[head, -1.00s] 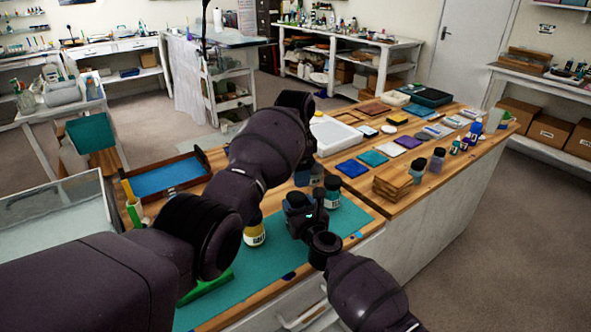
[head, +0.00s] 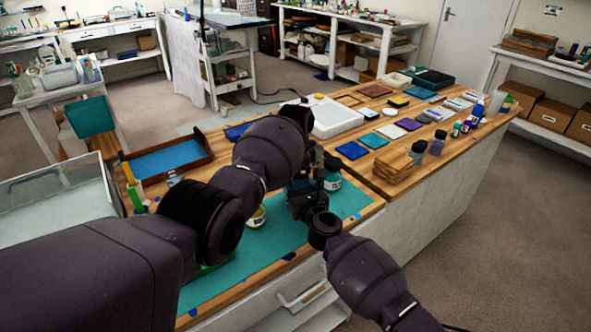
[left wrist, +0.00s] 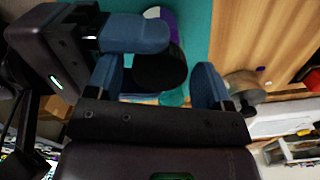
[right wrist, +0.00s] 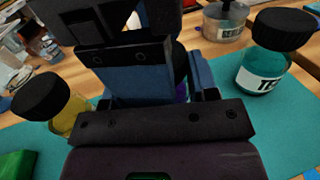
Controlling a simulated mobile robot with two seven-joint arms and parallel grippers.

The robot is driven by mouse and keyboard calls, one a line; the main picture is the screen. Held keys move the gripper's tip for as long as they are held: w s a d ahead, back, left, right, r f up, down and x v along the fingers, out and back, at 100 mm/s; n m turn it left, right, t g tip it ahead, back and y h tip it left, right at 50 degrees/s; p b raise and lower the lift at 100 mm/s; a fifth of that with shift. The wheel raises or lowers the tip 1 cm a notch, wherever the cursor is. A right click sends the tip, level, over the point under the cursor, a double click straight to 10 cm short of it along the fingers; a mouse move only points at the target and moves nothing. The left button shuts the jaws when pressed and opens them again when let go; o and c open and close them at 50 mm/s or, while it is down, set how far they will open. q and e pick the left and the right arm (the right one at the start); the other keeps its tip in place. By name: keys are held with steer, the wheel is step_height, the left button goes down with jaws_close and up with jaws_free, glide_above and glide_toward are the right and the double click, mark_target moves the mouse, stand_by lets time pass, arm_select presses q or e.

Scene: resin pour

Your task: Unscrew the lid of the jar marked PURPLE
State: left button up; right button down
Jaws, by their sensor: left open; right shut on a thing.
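The jar marked PURPLE shows as a small purple and white patch (left wrist: 168,18) in the left wrist view; its label is not readable. Its black lid (left wrist: 158,70) lies between the spread blue fingers of my left gripper (left wrist: 160,84), with a gap towards the right finger. My right gripper (right wrist: 172,88) is shut on the jar's body, below the lid; a sliver of purple (right wrist: 181,92) shows between its fingers. In the head view both grippers (head: 307,190) are close together over the teal mat, and the jar is hidden there.
A yellow jar (right wrist: 66,118) with a black lid stands left of my right gripper, and a teal jar (right wrist: 262,75) stands right. A metal cup (right wrist: 224,20) is behind. Stacked wooden pieces (head: 393,165) lie to the right.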

arm_select(q)
steer(key=c, duration=0.9)
steer(key=shift+n, duration=1.7)
arm_select(e)
steer(key=shift+f, duration=0.1)
arm_select(q)
steer(key=o, duration=1)
steer(key=shift+r, duration=0.15)
steer(key=shift+r, duration=2.1)
